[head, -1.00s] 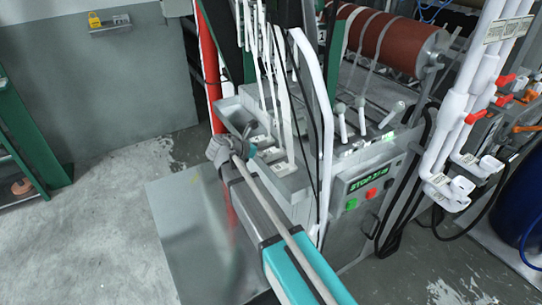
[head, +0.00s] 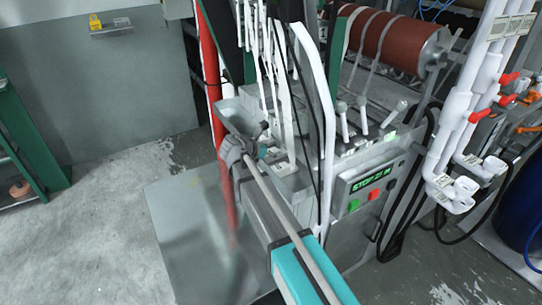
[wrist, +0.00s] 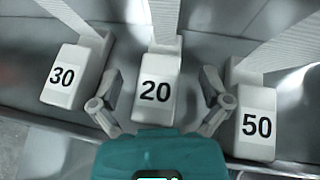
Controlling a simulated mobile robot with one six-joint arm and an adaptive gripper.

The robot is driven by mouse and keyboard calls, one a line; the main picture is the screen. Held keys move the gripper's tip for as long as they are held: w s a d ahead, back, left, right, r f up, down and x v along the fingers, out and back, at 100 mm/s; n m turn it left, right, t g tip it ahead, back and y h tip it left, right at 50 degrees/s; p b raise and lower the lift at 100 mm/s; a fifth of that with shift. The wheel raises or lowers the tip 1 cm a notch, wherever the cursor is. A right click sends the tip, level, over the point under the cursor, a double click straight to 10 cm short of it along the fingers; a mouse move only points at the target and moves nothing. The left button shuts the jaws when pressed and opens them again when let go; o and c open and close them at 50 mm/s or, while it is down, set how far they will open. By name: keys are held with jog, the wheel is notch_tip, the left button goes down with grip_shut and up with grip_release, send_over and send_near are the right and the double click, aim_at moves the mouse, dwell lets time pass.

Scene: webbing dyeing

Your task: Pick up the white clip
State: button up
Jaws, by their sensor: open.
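Three white clips with black numbers show in the wrist view: the clip marked 20 (wrist: 158,92) in the middle, the clip marked 30 (wrist: 70,76) on the left and the clip marked 50 (wrist: 256,124) on the right. Each hangs at the end of a pale webbing strap. My gripper (wrist: 161,78) is open, with one finger on each side of the 20 clip. I see gaps between the fingers and this clip. The lower end of the 20 clip meets my teal gripper body in the picture. In the head view my gripper (head: 264,148) is at the trough, small and partly hidden.
A grey metal trough (head: 236,113) lies behind the clips. A control box (head: 368,186) with green and red buttons stands to the right. A red upright pipe (head: 210,75) is left of the arm. White pipes (head: 470,105) stand at far right. The left floor is open.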

jog(key=c, duration=1.3)
jog(key=shift+c, duration=0.2)
jog(key=shift+r, duration=0.25)
notch_tip(320, 180, up, 2)
jog(key=p, duration=0.2)
jog(key=shift+r+p, duration=0.1)
jog(key=shift+p, duration=0.25)
jog(key=s+d+r+p, duration=0.2)
jog(key=s+r+p, duration=0.3)
jog(key=s, duration=0.1)
jog(key=s+d+r+p, duration=0.2)
jog(key=s+r+p, duration=0.3)
jog(key=s, duration=0.2)
jog(key=shift+s+d+r, duration=0.15)
jog(key=shift+d+r, duration=0.05)
jog(key=shift+d, duration=0.15)
